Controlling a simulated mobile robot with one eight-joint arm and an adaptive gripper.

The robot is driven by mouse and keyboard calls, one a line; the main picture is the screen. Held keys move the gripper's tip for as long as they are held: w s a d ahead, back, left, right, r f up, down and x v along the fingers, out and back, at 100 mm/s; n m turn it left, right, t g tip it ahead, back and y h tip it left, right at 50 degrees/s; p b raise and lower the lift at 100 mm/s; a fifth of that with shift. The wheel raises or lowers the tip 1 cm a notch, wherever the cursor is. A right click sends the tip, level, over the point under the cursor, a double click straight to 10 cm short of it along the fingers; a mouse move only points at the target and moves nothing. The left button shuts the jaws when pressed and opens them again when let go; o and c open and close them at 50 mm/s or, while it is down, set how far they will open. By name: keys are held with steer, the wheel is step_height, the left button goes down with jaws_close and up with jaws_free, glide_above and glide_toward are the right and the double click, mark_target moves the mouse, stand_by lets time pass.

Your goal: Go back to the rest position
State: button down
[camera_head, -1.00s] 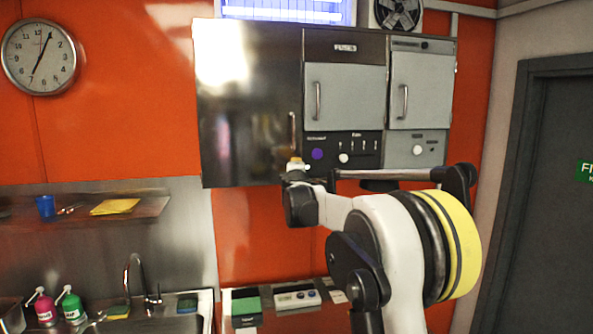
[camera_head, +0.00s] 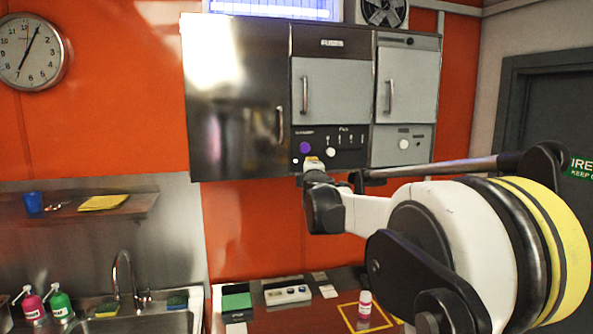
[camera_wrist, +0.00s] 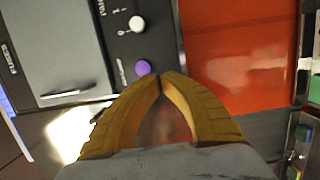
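My gripper (camera_head: 313,162) is in front of the lower edge of the fuse cabinet in the head view, with my arm folded out to its right. In the wrist view my gripper's yellow fingers (camera_wrist: 159,76) meet at the tips, with nothing seen held between them. The purple knob (camera_wrist: 142,68) shows just beyond the fingertips, with the white knob (camera_wrist: 136,24) beside it. The gripper looks apart from the panel, but the exact distance is hard to tell.
The fuse cabinet (camera_head: 333,90) has its doors shut. Below are a counter with a small bottle (camera_head: 365,305) inside a yellow outline, a white device (camera_head: 287,294) and a green-topped box (camera_head: 236,301). A sink (camera_head: 140,322) and a shelf (camera_head: 130,207) are at left.

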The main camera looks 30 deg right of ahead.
steer(key=s+a+f+m+g+y+b, duration=0.2)
steer(key=s+a+f+b, duration=0.7)
steer(key=f, duration=0.9)
steer(key=s+a+f+m+g+y+b, duration=0.3)
steer(key=s+a+f+m+b, duration=0.3)
steer(key=s+f, duration=1.1)
steer(key=s+a+f+m+g+y+b, duration=0.3)
steer(key=s+a+f+b, duration=1)
steer(key=a+f, duration=0.6)
steer(key=shift+f+m+y, duration=0.4)
steer(key=shift+f+y, duration=0.2)
steer(key=shift+f, duration=0.35)
